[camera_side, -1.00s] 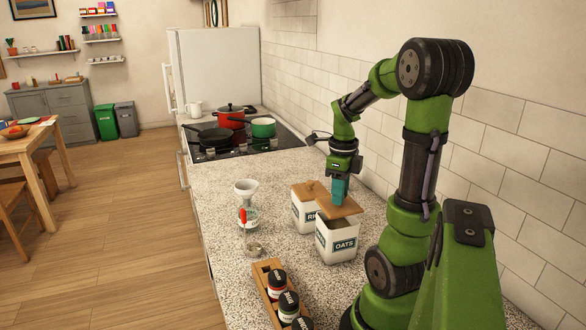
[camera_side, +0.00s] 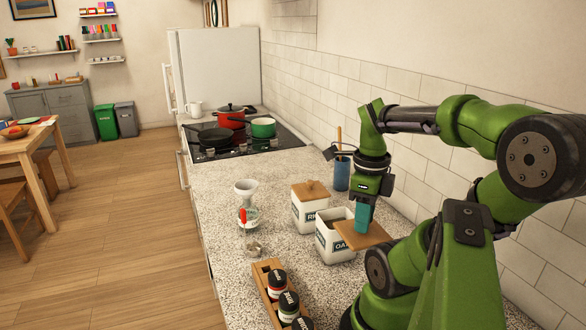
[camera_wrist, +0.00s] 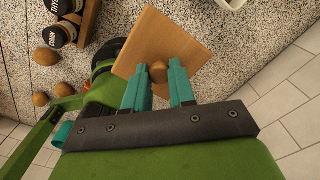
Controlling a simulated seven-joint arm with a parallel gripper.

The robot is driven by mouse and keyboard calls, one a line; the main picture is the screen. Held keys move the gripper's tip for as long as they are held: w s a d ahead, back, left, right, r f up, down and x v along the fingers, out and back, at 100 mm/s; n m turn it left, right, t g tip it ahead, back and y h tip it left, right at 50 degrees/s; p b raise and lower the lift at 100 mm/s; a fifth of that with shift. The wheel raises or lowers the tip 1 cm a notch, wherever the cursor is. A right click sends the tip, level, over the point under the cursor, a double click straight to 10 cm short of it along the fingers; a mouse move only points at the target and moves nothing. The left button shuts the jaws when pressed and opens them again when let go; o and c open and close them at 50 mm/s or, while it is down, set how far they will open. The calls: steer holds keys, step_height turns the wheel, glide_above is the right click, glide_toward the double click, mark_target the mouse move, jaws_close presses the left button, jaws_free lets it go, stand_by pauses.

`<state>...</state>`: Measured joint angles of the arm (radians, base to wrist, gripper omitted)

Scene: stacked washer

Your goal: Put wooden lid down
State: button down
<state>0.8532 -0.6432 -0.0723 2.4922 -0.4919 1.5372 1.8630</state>
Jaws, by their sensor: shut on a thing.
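The wooden lid (camera_side: 362,235) is a flat square board held to the right of the OATS canister, apparently above the counter. In the wrist view the lid (camera_wrist: 150,45) is seen from above with its round knob (camera_wrist: 195,63) between the teal fingers. My gripper (camera_side: 362,220) is shut on the lid; its fingers also show in the wrist view (camera_wrist: 168,75). The white OATS canister (camera_side: 334,247) stands uncovered with dark contents. I cannot tell the exact gap between lid and counter.
A second white canister (camera_side: 308,214) with a wooden lid stands behind. A spice rack (camera_side: 268,290) is in front; a blue utensil holder (camera_side: 342,174) is near the wall. Several round brown things (camera_wrist: 51,62) lie on the counter near my base.

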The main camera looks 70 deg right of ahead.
steer(key=w+d+r, duration=0.2)
steer(key=w+d, duration=0.7)
steer(key=d, duration=0.2)
steer(key=w+d+r, duration=0.3)
steer(key=w+d, duration=0.7)
steer(key=w+d+f, duration=0.8)
steer(key=w, duration=0.2)
steer(key=shift+n, duration=0.4)
steer(key=w+f, duration=0.1)
steer(key=f, duration=0.2)
steer(key=w+d+f, duration=0.1)
steer(key=f, duration=0.2)
steer(key=d+f, duration=0.1)
steer(key=f, duration=0.3)
steer(key=shift+w, duration=0.4)
steer(key=shift+f, duration=2.1)
steer(key=shift+f, duration=0.15)
steer(key=c, duration=0.9)
jaws_free()
steer(key=shift+c, duration=0.2)
